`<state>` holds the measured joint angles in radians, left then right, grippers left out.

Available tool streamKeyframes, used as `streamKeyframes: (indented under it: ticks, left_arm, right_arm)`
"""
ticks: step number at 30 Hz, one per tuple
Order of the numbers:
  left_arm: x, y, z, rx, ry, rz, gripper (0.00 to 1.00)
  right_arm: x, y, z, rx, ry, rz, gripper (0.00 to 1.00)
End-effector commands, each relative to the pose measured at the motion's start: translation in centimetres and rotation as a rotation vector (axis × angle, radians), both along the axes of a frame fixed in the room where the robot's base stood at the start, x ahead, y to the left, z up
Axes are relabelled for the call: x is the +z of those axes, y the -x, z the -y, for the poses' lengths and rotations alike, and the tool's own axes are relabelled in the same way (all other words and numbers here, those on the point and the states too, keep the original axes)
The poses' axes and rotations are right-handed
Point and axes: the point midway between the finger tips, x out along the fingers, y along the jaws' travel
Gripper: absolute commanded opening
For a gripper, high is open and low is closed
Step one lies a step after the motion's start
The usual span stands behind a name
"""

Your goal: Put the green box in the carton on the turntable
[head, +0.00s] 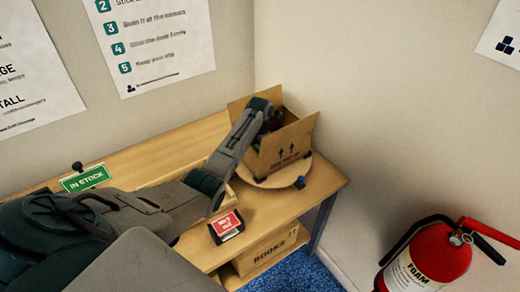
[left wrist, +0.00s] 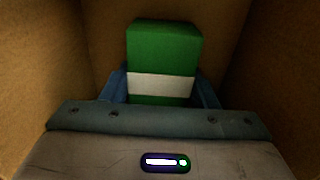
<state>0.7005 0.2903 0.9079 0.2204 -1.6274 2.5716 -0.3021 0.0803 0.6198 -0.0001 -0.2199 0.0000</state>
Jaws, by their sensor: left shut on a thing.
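The open carton (head: 288,153) stands on the round turntable (head: 258,181) at the right end of the wooden table. My left gripper (head: 262,122) reaches down into the carton from the left. In the left wrist view the green box (left wrist: 164,50), with a white band, is held between the blue fingers of my left gripper (left wrist: 164,90). Brown carton walls (left wrist: 45,60) surround it on both sides. Whether the box touches the carton's floor cannot be told. In the head view the box is mostly hidden by the gripper and carton wall. My right gripper is not in view.
A green "IN STOCK" sign (head: 86,178) stands at the left. A carton marked BOOKS (head: 268,251) sits on the shelf below. A red fire extinguisher (head: 432,257) stands at the right.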

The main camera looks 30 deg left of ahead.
Motion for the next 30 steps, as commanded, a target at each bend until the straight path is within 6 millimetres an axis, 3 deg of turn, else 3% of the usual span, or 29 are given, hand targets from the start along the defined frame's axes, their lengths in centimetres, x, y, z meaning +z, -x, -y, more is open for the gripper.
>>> streamKeyframes:
  ticks: [7, 8, 11, 22, 30]
  left_arm:
    - [-0.2, 0.0, 0.0, 0.0, 0.0, 0.0, 0.3]
    - [-0.2, 0.0, 0.0, 0.0, 0.0, 0.0, 0.58]
    - [-0.2, 0.0, 0.0, 0.0, 0.0, 0.0, 0.76]
    - [0.3, 0.0, 0.0, 0.0, 0.0, 0.0, 0.76]
    - [5.2, -0.1, 0.0, 0.0, 0.0, 0.004, 0.76]
  right_arm:
    - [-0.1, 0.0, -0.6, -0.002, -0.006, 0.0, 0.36]
    - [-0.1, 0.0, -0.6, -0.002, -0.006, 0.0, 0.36]
    - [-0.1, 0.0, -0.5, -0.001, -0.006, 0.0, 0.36]
    - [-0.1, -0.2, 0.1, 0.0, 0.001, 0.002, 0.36]
    - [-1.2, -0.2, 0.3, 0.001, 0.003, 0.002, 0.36]
